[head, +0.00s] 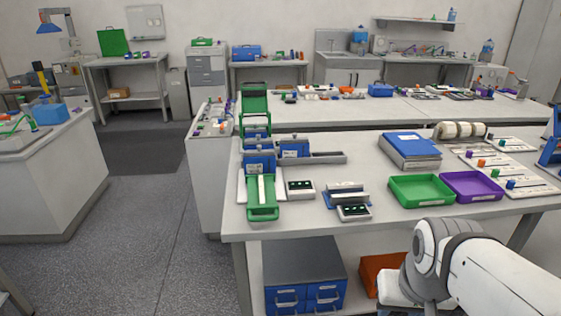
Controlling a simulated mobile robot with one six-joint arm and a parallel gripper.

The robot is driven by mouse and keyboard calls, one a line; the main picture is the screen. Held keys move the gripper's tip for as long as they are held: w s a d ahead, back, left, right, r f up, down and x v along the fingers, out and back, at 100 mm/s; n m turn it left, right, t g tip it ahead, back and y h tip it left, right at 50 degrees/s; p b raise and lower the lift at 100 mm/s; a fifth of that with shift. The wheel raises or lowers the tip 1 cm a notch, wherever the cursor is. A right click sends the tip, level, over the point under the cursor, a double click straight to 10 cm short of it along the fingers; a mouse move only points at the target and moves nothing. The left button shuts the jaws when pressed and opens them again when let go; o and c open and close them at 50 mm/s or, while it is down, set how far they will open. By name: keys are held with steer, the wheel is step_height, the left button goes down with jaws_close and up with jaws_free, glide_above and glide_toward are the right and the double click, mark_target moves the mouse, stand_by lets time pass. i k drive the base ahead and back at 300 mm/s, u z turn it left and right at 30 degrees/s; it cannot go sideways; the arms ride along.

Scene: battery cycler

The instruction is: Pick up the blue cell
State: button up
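A small blue block (511,184), which looks like the blue cell, sits at the near end of a white board (530,190) on the right part of the near bench. Purple (495,173), orange (481,163) and green (469,154) blocks stand in a row behind it. Its exact shape is too small to tell. My arm shows at the bottom right, in front of the bench and below the blue block in the picture. My gripper is not in view, so its fingers and anything in them cannot be seen.
A purple tray (472,197) and a green tray (421,203) lie left of the blue block, near the bench's front edge. A blue binder stack (410,150) and a green-and-blue device (262,195) stand farther left. A blue frame (551,150) is at the right edge.

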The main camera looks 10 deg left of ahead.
mark_target(263, 164)
steer(key=k, duration=0.9)
steer(key=u, duration=0.5)
steer(key=i, duration=1.35)
steer(key=u, duration=0.5)
steer(key=i, duration=0.9)
steer(key=z, duration=0.15)
